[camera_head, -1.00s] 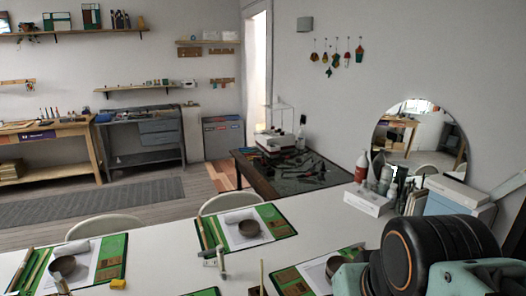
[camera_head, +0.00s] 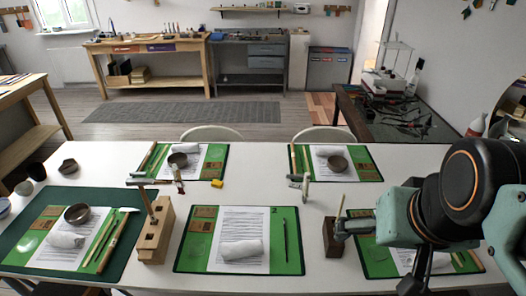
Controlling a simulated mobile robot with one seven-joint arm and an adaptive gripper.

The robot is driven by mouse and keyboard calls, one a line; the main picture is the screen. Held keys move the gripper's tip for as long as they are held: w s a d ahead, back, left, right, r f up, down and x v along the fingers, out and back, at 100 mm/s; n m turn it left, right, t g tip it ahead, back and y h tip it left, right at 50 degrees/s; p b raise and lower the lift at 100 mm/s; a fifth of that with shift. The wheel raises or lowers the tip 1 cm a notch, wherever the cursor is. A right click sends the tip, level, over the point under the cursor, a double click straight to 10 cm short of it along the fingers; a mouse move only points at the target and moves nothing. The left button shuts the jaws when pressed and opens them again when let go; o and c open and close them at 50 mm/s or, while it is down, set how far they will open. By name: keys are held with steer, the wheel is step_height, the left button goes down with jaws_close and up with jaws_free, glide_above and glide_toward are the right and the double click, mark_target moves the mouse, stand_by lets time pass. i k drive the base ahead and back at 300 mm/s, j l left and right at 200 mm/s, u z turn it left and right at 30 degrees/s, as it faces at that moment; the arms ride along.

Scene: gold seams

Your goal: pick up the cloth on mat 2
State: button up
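Mat 2 (camera_head: 187,262) is a green mat with a white printed sheet, at the front middle of the white table; a small dark "2" shows near its top. The cloth (camera_head: 242,251) is a pale, rolled bundle lying on the lower part of that sheet. A dark thin tool lies on the mat's right side, and brown patches are at its upper left. My arm fills the right of the view, over the front right mat.
A wooden block with slots (camera_head: 155,232) stands just left of mat 2. A small brown block (camera_head: 333,239) with a stick stands to its right. Similar mats with cloths and bowls lie front left (camera_head: 25,243), at the back and front right. A yellow piece (camera_head: 217,183) lies behind.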

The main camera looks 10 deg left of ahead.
mark_target(242, 248)
steer(key=u, duration=1.05)
steer(key=i+j+z, duration=0.15)
steer(key=j, duration=0.15)
steer(key=j+z, duration=0.1)
steer(key=j, duration=0.25)
steer(key=i+j+z, duration=0.15)
steer(key=j, duration=0.2)
